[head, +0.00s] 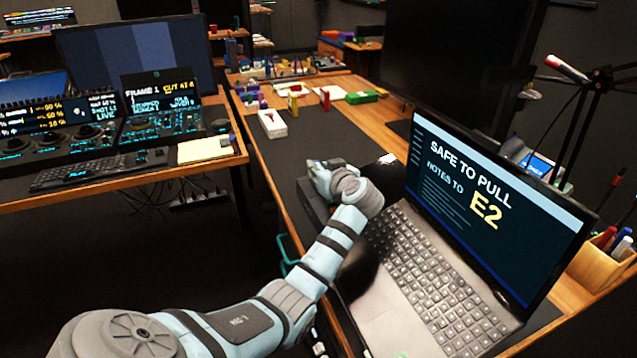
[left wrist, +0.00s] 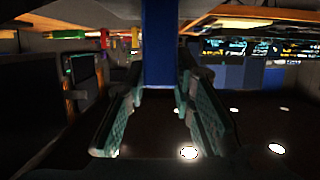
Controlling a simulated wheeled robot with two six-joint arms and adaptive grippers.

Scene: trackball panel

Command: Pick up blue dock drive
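My left arm reaches in from the lower left of the head view. Its left gripper (head: 318,172) is over the dark mat, partly hidden behind its own wrist. A dark box (head: 313,203) lies just below it, mostly covered by the arm. In the left wrist view the two teal-padded fingers of the left gripper (left wrist: 160,85) stand apart. An upright blue block, which looks like the blue dock drive (left wrist: 159,45), fills the space between the fingertips. Whether the tips press on it cannot be seen. The drive is not clear in the head view. My right gripper is not in view.
An open laptop (head: 440,270) stands right of the arm, close to the wrist. A white box (head: 271,124) and several coloured blocks lie farther back. A pen holder (head: 600,262) is at the right edge. The mat (head: 345,135) beyond the gripper is clear.

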